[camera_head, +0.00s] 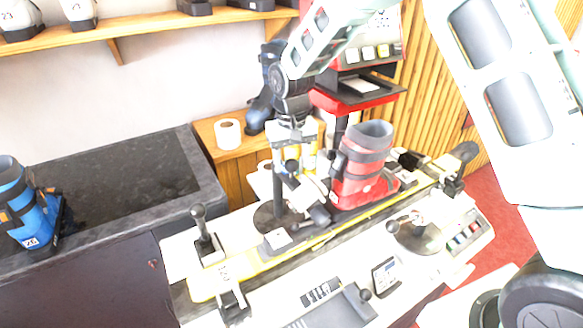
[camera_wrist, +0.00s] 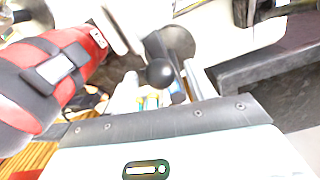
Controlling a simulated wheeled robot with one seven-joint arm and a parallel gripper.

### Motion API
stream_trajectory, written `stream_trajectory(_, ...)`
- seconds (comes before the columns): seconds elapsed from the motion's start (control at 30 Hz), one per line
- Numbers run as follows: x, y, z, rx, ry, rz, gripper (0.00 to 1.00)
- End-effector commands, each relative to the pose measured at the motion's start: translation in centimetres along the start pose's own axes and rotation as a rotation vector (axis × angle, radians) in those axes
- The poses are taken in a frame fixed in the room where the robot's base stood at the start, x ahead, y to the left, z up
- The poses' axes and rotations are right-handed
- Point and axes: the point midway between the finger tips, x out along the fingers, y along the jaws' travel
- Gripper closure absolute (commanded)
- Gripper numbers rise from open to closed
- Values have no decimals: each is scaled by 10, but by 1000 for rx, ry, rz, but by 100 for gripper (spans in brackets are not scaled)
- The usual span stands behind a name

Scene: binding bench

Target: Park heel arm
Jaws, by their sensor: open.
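A red ski boot (camera_head: 362,170) stands upright on the bench fixture right of my gripper; it fills the left of the wrist view (camera_wrist: 45,85). Beside it is a dark post on a round base (camera_head: 272,215), with a lever arm, likely the heel arm (camera_head: 312,200), tilted down toward the boot. A black ball knob (camera_head: 292,166) tops this mechanism; in the wrist view the knob (camera_wrist: 160,72) shows between my finger ends. My gripper (camera_head: 291,150) points down just above it, open. I cannot tell whether the fingers touch the knob.
A black-handled lever (camera_head: 205,238) stands at the bench's left end. Another knobbed lever (camera_head: 415,228) is at the right. A red machine (camera_head: 360,90) rises behind. A paper roll (camera_head: 228,134) and a blue boot (camera_head: 28,205) are left.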

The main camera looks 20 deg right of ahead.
Motion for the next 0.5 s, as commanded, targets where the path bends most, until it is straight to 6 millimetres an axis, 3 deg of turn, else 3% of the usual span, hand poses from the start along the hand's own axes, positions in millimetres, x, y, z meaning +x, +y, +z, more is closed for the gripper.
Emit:
stream_trajectory(0.23, 34, 0, 0, 0, -2, 0, 46)
stream_trajectory(0.5, 44, 0, 0, 0, 1, -1, 46)
